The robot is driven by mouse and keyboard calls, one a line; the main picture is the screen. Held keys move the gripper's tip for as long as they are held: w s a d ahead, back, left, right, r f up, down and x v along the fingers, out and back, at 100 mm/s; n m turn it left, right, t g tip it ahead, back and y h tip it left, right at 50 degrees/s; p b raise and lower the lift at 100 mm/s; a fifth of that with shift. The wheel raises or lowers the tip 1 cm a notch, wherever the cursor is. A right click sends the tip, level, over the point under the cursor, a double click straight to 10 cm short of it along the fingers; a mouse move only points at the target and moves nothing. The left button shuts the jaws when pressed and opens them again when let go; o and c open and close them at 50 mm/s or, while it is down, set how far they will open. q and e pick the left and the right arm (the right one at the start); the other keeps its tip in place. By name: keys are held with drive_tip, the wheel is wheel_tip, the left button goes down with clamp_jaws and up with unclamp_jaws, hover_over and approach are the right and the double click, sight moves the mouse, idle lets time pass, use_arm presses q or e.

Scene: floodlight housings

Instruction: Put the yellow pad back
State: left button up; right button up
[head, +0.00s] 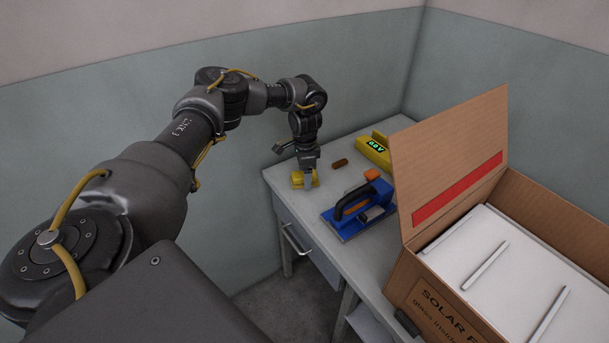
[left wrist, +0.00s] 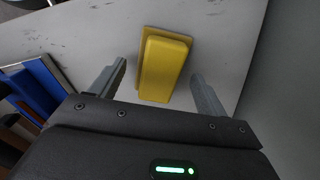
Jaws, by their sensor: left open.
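The yellow pad (left wrist: 166,68) lies on the grey tabletop, with a thin tan layer showing along its edge. In the left wrist view it is between the two fingers of my left gripper (left wrist: 157,88), with a gap on each side. In the head view my left gripper (head: 305,184) points down at the far left corner of the table, and the yellow pad (head: 297,180) shows partly behind its fingers. The gripper is open and holds nothing. My right gripper is not in view.
A blue tool (head: 343,224) with a black handle and orange part stands right of the pad. Behind are a small brown block (head: 340,163) and a yellow device (head: 376,157) with a green display. An open cardboard box (head: 448,160) with white panels fills the right. Walls stand close behind.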

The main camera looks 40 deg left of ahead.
use_arm(q)
wheel_tip(320, 180, up, 11)
idle(0.3)
idle(0.5)
